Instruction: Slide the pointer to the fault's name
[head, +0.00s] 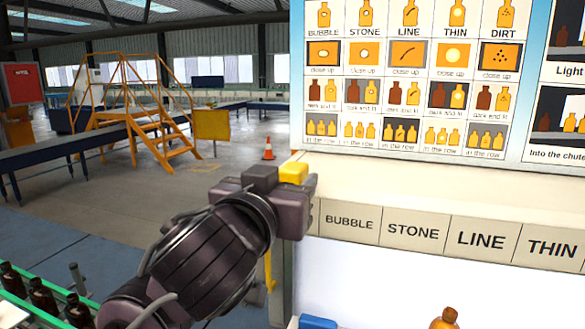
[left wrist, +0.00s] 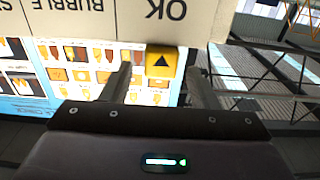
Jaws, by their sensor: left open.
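The yellow pointer (head: 293,172) is at the left end of the label strip (head: 432,239), just left of BUBBLE. In the left wrist view, which is upside down, the pointer (left wrist: 162,65) bears a black triangle directed at the OK label (left wrist: 165,15). My left gripper (head: 285,186) is at the pointer and hides most of the OK label in the head view. Its two fingers are apart, one on each side of the pointer; whether they touch it I cannot tell. The strip reads BUBBLE, STONE, LINE and THIN onward to the right. My right gripper is not in view.
A fault chart (head: 410,85) with bottle pictures stands above the strip. An amber bottle (head: 444,320) shows below the strip, beside a blue object (head: 317,322). Dark bottles (head: 42,297) stand on a green-railed line at lower left. Yellow steps (head: 140,110) are farther back.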

